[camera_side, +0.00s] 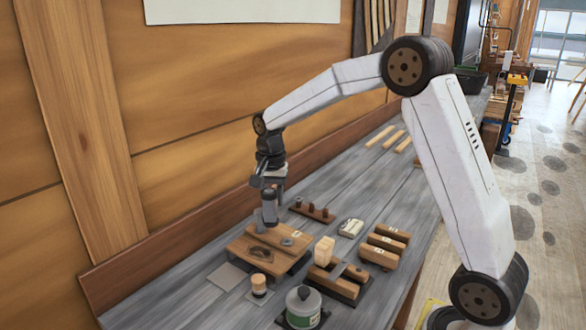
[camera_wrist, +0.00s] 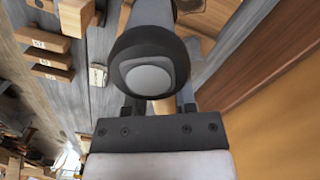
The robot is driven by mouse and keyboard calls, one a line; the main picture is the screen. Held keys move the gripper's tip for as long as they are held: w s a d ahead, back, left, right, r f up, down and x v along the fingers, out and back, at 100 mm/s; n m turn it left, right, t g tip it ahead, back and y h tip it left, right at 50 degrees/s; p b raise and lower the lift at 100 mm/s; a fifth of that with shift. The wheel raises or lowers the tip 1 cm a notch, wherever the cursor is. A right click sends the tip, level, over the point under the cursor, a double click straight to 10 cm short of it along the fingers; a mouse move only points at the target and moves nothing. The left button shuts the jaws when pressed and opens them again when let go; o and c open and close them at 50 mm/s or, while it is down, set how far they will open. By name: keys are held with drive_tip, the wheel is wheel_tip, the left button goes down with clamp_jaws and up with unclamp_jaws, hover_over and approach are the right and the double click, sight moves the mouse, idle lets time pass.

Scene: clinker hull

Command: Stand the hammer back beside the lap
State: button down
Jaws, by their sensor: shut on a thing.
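My gripper (camera_side: 270,187) is shut on the hammer (camera_side: 270,208), whose dark grey cylindrical head hangs below the jaws in the side view. In the wrist view the hammer's round head (camera_wrist: 150,75), with a pale grey face, fills the middle in front of my gripper (camera_wrist: 160,108). A bit of tan shows between the fingers; most of the handle is hidden. The lap (camera_side: 240,243), overlapping wooden planks on a dark base, lies just below the hammer. I cannot tell whether the head touches it. A small grey disc (camera_side: 287,241) sits on the planks.
Around the lap are a grey square plate (camera_side: 227,276), a small jar (camera_side: 259,286), a green-labelled tin (camera_side: 303,308), an upright wooden block (camera_side: 324,250), a peg rack (camera_side: 312,210), a white block (camera_side: 351,228) and wooden blocks (camera_side: 387,238). A wooden wall runs behind the bench.

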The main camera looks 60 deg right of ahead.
drive_tip(key=d+m, duration=1.6)
drive_tip(key=m, duration=0.4)
wheel_tip(320, 180, down, 7)
drive_tip(key=shift+s+d+r+t, duration=0.15)
drive_tip(key=shift+s+r+t, duration=0.05)
drive_tip(key=shift+t, duration=0.2)
drive_tip(key=shift+f, duration=0.15)
drive_tip(key=shift+f, duration=3.8)
drive_tip(key=shift+f, duration=0.5)
drive_tip(key=shift+c, duration=1.7)
unclamp_jaws()
drive_tip(key=shift+s+f, duration=0.1)
